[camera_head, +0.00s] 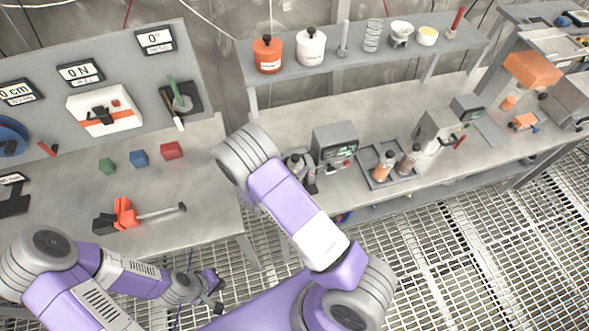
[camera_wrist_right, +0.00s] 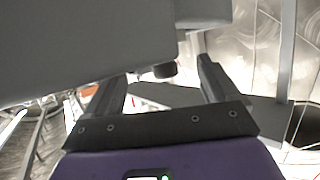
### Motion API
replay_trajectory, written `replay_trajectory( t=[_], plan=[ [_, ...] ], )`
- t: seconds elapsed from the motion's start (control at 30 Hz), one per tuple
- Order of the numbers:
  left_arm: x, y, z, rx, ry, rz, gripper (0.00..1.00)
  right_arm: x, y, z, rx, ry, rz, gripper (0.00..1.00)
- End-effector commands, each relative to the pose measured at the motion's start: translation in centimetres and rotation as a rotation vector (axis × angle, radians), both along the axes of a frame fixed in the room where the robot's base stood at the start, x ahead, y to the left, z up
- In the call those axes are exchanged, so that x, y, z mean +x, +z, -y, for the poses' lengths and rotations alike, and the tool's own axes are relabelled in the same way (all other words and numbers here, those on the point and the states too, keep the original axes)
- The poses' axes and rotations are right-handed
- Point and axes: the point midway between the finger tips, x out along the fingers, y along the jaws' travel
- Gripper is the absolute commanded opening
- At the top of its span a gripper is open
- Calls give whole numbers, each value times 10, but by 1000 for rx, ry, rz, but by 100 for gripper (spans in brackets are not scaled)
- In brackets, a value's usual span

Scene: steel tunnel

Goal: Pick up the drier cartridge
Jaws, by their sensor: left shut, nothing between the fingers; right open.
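Two orange-brown cylinders with dark caps, one (camera_head: 384,165) left of the other (camera_head: 408,160), stand on a grey tray (camera_head: 371,161) on the right bench in the head view. I cannot tell for sure which thing is the drier cartridge. My right gripper (camera_wrist_right: 162,84) is open in the right wrist view. A dark round knob (camera_wrist_right: 164,70) shows beyond the gap between its fingers, with nothing held. My left gripper (camera_head: 215,291) is shut and empty, low over the floor grating.
The grey meter box (camera_head: 334,144) stands left of the tray; another grey device (camera_head: 437,137) stands right of it. A shelf (camera_head: 345,55) with jars runs above the bench. An orange-handled tool (camera_head: 126,211) and coloured blocks lie on the left bench. A large grey surface (camera_wrist_right: 80,45) fills the wrist view's upper left.

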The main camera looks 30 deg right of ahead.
Motion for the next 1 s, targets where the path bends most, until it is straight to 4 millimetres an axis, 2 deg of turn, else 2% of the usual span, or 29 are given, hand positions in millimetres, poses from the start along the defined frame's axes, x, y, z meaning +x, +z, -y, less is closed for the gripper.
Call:
replay_trajectory(
  t=[0.23,0.53,1.0],
  plan=[
    [1,6,0,0,0,1,0,18,-15,27,0,-2,0,88],
    [1,6,0,0,0,1,0,21,-17,31,0,0,1,88],
    [1,6,0,0,0,1,0,21,-17,31,0,0,1,17]
  ],
)
